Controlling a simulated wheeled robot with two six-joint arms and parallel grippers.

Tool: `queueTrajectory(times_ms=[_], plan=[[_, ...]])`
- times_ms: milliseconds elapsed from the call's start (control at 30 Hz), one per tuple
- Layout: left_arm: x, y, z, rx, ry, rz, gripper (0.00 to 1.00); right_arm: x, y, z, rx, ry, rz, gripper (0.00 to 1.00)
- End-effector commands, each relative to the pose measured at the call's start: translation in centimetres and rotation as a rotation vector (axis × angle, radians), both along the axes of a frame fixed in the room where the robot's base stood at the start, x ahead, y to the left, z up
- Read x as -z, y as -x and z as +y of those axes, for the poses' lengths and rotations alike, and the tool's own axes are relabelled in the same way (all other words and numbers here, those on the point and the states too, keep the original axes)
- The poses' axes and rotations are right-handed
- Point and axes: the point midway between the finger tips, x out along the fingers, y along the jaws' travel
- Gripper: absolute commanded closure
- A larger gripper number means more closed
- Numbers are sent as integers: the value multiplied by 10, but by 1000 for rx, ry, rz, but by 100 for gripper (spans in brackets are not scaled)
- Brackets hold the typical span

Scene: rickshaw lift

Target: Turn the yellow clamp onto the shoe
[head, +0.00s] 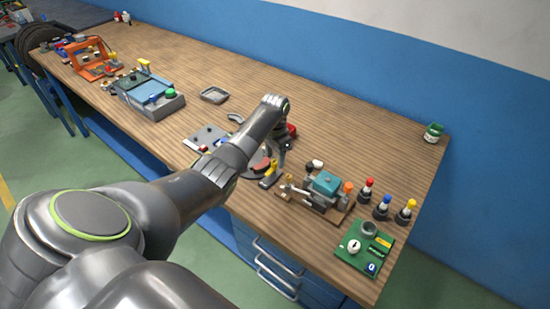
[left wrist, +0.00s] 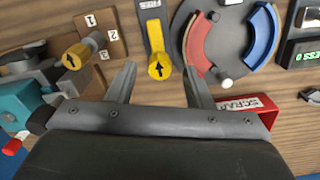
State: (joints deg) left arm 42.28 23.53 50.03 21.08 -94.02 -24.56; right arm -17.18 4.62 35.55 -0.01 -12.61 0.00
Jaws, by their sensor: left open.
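In the head view a yellow part (head: 268,181), probably this clamp, shows beside my forearm. To its right in the wrist view are a red curved shoe (left wrist: 194,46) and a blue curved shoe (left wrist: 263,35) on a round fixture. My left gripper (left wrist: 159,72) is open, its fingers appearing on either side of the knob; contact cannot be told. My arm partly hides the fixture in the head view. My right gripper is not in view.
A teal device (head: 327,183) stands to the right, near several colour-capped posts (head: 366,190) and a green panel (head: 362,247). A red scrap bin (left wrist: 252,104) is close to my right-hand finger in the wrist view. The back of the bench is mostly clear.

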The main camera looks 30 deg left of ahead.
Motion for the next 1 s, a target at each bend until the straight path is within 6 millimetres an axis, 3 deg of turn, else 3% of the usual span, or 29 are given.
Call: queueTrajectory(times_ms=[200, 467, 800, 1000], plan=[[14, 0, 0, 1, 0, 1, 54, 0, 0, 0, 0, 0, 0, 29], [15, 0, 0, 1, 0, 0, 54, 0, 0, 0, 0, 0, 0, 29], [15, 0, 0, 1, 0, 0, 96, 0, 0, 0, 0, -1, 0, 29], [15, 0, 0, 9, 0, 0, 98, -1, 0, 1, 0, -1, 1, 29]])
